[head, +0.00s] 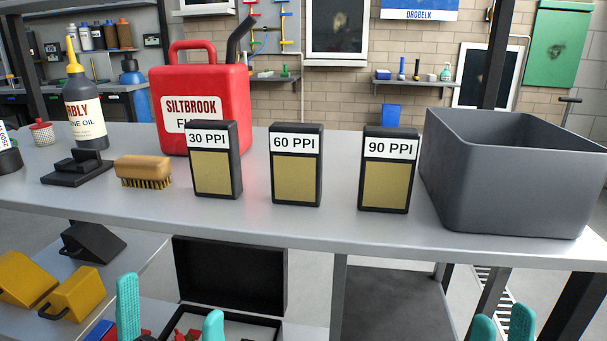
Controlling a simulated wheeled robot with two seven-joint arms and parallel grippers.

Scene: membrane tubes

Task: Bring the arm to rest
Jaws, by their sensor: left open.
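My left gripper (170,316) is open, its two teal fingertips well apart at the bottom left of the head view. It is empty, in front of and below the table's front edge. My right gripper (503,328) shows only its teal fingertips at the bottom right, below the grey bin. A narrow gap shows between these fingertips, with nothing seen in it. Both arms are out of view. Three black-framed panels labelled 30 PPI (215,170), 60 PPI (297,175) and 90 PPI (387,180) stand upright in a row on the table (330,222).
A grey open bin (510,195) stands at the table's right. A brush (143,172), red fuel can (215,90), oil bottle (85,115) and black stand (77,172) are on the left. Yellow bins (75,295) and an open black case (230,272) are below. Neither gripper touches anything visible.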

